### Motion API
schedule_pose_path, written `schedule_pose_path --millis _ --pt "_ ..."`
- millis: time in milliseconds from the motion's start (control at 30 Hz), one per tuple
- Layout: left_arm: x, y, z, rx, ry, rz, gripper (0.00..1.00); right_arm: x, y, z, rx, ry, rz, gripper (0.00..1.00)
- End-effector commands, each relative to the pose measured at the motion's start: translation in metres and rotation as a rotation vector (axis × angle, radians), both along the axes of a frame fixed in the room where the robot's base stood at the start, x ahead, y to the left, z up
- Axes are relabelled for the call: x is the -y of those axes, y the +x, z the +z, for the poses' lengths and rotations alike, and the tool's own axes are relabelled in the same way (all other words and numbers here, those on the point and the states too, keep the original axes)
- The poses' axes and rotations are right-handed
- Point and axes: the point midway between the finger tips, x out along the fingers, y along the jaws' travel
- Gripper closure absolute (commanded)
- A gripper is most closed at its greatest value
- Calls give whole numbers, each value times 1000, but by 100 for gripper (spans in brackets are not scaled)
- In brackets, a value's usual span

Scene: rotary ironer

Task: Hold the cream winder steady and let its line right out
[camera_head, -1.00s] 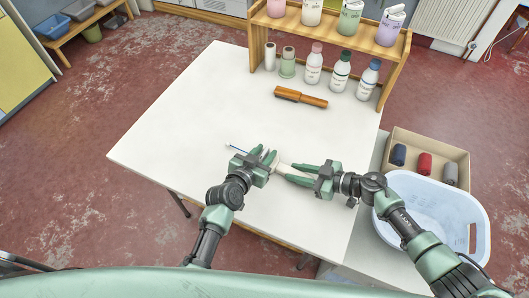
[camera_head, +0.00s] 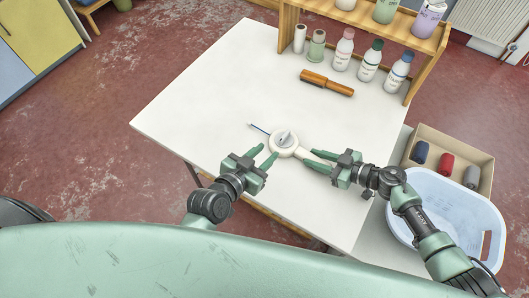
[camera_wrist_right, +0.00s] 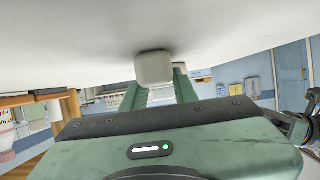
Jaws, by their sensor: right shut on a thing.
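The cream winder (camera_head: 277,149) is a round ring-like body with a pale grey upright part at its centre, at the near part of the white table (camera_head: 210,90). A thin blue piece (camera_head: 259,129) points from it to the upper left; I cannot tell if this is line. My right gripper (camera_head: 307,159) is shut on the winder's near right side. In the right wrist view a cream block of the winder (camera_wrist_right: 154,68) sits between the fingertips.
Several bottles (camera_head: 371,60) stand under a wooden shelf (camera_head: 417,80). At right are a pale blue basket (camera_head: 400,185) and a cardboard box (camera_head: 478,155) with coloured rolls. The table's left side is clear.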

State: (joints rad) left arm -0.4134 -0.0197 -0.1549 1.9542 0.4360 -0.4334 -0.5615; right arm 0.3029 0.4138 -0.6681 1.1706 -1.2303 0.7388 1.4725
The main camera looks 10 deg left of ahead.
Motion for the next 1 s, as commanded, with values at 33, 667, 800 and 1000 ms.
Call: schedule_pose_path --millis 33,667,800,1000 --pt "0 0 0 0 0 0 66 0 0 0 0 1 0 100" --pt "0 1 0 1 1 0 66 0 0 0 0 0 0 46" --pt "0 1 0 1 1 0 66 8 -2 3 1 -1 -1 46" --pt "0 1 0 1 1 0 66 40 -15 16 1 -4 -1 46"
